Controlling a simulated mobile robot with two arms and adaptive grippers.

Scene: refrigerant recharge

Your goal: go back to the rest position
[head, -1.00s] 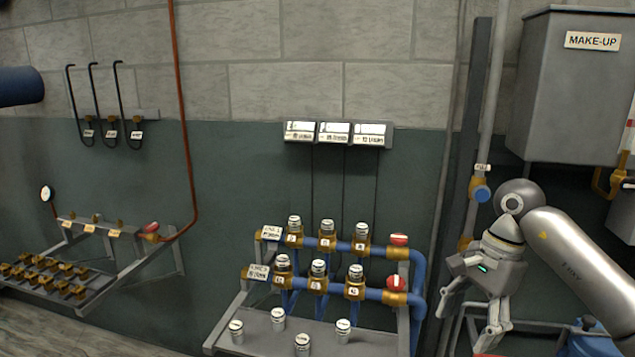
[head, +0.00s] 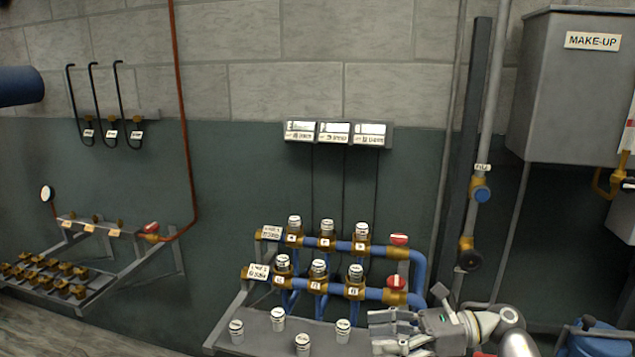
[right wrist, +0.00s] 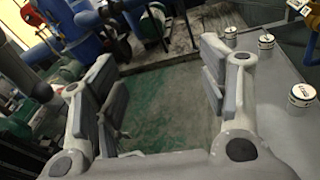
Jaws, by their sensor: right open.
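My right gripper (head: 385,331) is at the lower right of the head view, beside the right end of the grey shelf (head: 262,341) under the blue pipe manifold (head: 345,290). Its fingers point left. In the right wrist view the two fingers (right wrist: 165,95) stand wide apart with nothing between them, only the green floor beyond. My left gripper is not in view.
White-capped cylinders (head: 236,331) stand on the shelf close to my right gripper; some also show in the right wrist view (right wrist: 302,96). Two blue pipe rows with red-handled valves (head: 396,283) are just above. A grey MAKE-UP tank (head: 575,90) hangs at the upper right.

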